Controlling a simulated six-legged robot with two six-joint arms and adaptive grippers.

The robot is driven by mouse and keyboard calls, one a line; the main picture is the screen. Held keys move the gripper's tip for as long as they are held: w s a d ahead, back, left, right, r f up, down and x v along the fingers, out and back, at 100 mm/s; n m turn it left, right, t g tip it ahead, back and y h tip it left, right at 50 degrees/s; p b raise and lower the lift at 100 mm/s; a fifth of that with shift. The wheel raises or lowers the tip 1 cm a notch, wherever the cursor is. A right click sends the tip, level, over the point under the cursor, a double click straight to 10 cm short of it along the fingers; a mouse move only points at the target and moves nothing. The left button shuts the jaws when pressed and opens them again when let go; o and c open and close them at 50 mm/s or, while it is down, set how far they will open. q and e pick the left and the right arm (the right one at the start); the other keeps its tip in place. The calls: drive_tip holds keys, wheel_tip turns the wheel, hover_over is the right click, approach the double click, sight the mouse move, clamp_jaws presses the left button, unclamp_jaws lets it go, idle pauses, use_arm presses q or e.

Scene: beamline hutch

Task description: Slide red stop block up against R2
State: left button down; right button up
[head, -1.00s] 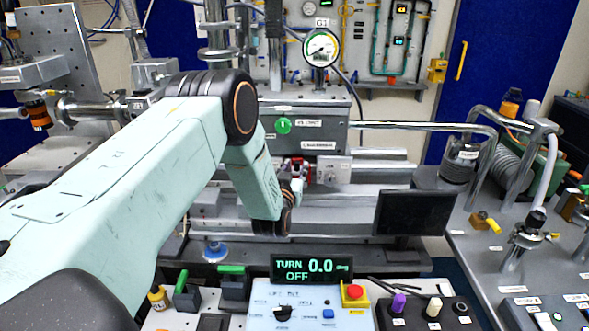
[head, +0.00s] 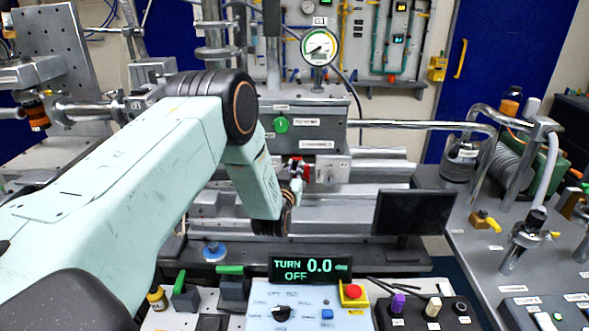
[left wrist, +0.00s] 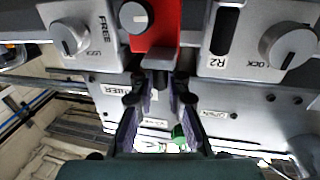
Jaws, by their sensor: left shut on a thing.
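The red stop block (left wrist: 155,28) shows in the left wrist view, with a round grey knob on its face and a grey tab below. My left gripper (left wrist: 160,88) has its fingers shut on this tab. The R2 carriage (left wrist: 217,62), grey with a lock knob, stands just right of the block, with what looks like a narrow gap between them. In the head view a strip of the red block (head: 306,173) shows beside R2 (head: 333,170), partly hidden by my left gripper (head: 295,187). My right gripper is not in view.
Another grey carriage (left wrist: 70,35) with a FREE/LOCK knob stands left of the block. A grey housing (head: 305,130) rises behind the rails.

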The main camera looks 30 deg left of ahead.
use_arm(q)
drive_tip(key=shift+s+a, duration=0.35)
drive_tip(key=shift+a, duration=0.25)
drive_tip(key=shift+s+a, duration=0.3)
drive_tip(key=shift+a, duration=0.25)
drive_tip(key=c, duration=1.6)
unclamp_jaws()
drive_tip(key=shift+r, duration=0.1)
drive_tip(key=shift+o, duration=1.4)
drive_tip(key=shift+s, duration=0.15)
drive_tip(key=v, duration=1.2)
